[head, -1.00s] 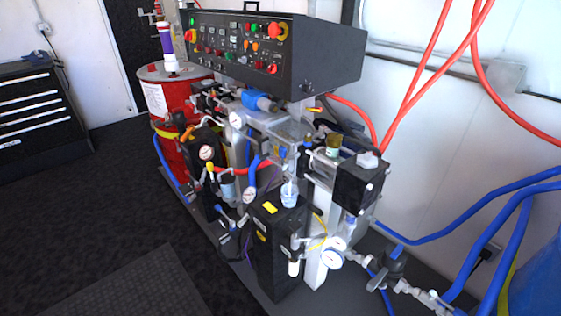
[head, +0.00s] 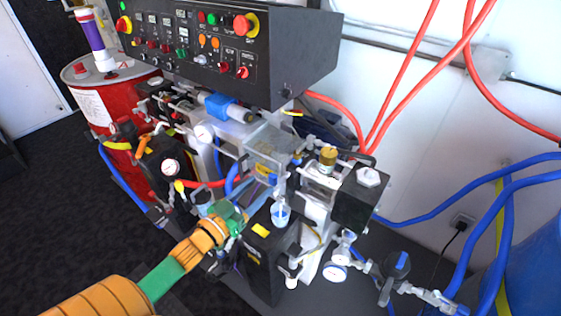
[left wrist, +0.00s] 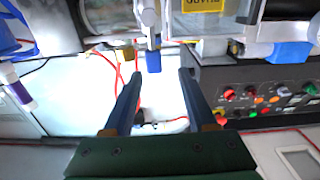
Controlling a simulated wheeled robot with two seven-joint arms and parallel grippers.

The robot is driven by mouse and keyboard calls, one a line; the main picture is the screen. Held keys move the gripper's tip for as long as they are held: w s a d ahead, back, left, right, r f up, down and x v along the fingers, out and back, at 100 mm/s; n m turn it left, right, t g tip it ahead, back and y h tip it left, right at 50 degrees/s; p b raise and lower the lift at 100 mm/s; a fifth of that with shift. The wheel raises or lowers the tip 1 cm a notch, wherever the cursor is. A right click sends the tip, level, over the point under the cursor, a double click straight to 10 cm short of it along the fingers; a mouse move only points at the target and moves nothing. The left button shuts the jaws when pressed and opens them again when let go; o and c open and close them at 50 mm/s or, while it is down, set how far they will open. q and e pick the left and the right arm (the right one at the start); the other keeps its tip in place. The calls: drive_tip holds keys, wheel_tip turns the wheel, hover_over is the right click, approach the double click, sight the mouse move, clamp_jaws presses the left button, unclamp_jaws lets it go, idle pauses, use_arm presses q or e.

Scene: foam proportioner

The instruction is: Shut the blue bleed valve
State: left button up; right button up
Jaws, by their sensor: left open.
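In the left wrist view the two dark fingers of the left gripper (left wrist: 157,74) are spread apart with nothing between the pads. A small blue handle (left wrist: 153,61) on a pale metal fitting, which looks like the bleed valve, sits just beyond and between the fingertips. I see no contact. In the head view the gripper and fittings largely hide this handle. My right gripper is not in view.
The black control box (head: 235,50) overhangs the machine. A red drum (head: 108,105) stands at the left. The dark floor at the left is clear.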

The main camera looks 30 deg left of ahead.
sight(271, 179)
use_arm(q)
drive_tip(key=w, duration=0.1)
drive_tip(key=w+d, duration=0.1)
drive_tip(key=w, duration=0.3)
drive_tip(key=shift+d+r, duration=0.25)
drive_tip(key=shift+d, duration=0.1)
drive_tip(key=shift+w+a+f, duration=0.2)
drive_tip(key=shift+w+a, duration=0.05)
drive_tip(key=shift+w, duration=0.2)
drive_tip(key=shift+s+d+r, duration=0.1)
drive_tip(key=shift+d, duration=0.05)
drive_tip(key=c, duration=0.3)
clamp_jaws()
